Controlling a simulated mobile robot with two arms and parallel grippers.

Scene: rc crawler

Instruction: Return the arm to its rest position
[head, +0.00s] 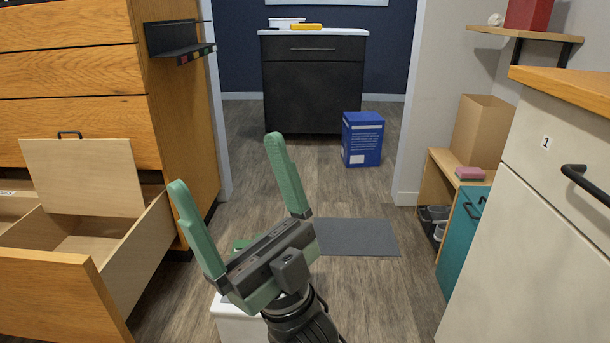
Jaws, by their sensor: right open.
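My right gripper (240,190) is raised in the lower middle of the head view, with its two green fingers spread wide apart. Nothing is between the fingers. The dark wrist and cables of my right arm run down out of the bottom of the picture. My left gripper is not in view.
An open wooden drawer (45,283) juts out at left. A white cabinet (545,215) stands close at right, beside a low shelf with a teal door (458,240). A grey mat (355,237) and a blue box (362,138) are on the floor ahead.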

